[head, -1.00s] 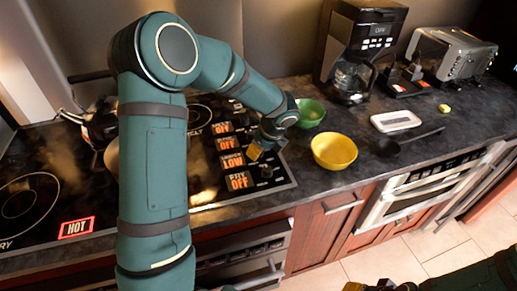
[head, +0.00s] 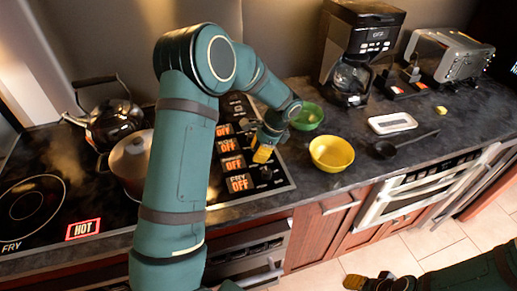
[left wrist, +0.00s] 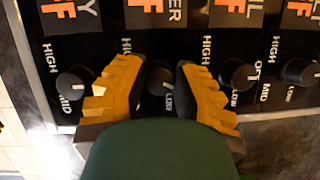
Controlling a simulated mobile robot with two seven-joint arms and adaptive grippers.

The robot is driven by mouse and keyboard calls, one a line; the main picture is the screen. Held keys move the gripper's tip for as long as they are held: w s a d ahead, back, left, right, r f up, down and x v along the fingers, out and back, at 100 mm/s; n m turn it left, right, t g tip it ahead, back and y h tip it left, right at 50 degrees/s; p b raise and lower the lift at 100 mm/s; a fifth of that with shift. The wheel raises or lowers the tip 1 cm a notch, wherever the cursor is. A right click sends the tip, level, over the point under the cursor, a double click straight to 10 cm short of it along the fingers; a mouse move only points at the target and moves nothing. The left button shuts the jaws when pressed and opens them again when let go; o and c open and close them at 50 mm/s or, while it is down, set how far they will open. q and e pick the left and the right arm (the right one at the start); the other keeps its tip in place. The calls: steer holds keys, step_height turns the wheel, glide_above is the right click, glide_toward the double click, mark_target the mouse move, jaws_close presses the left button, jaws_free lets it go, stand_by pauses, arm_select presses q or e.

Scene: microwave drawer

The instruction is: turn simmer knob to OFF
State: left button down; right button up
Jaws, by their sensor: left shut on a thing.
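My left gripper (head: 263,153) is over the control panel at the right of the stovetop. In the left wrist view its yellow fingers (left wrist: 160,88) stand on both sides of the dark simmer knob (left wrist: 160,79) and are shut on it. The head view hides this knob behind the gripper. The display above the knob (left wrist: 150,10) shows an orange OFF in the left wrist view. The simmer display (head: 233,163) also reads OFF in the head view. My right gripper (head: 380,283) is low at the bottom right, away from the counter; its opening is unclear.
Other knobs (left wrist: 75,82) (left wrist: 238,74) stand close on both sides. A kettle (head: 113,125) and a lidded pot (head: 130,162) are on the stovetop, beside a HOT sign (head: 83,229). Green (head: 308,116) and yellow (head: 332,153) bowls are right of the panel.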

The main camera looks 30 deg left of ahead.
arm_select(q)
steer(key=n, duration=0.2)
steer(key=n+g+h+p, duration=0.1)
steer(key=n, duration=0.2)
steer(key=shift+s+f+h, duration=0.1)
steer(key=shift+f+h, duration=0.05)
steer(key=shift+h, duration=0.15)
steer(key=shift+p, duration=0.3)
steer(key=c, duration=0.7)
jaws_free()
steer(key=v, duration=1.2)
steer(key=shift+w, duration=0.2)
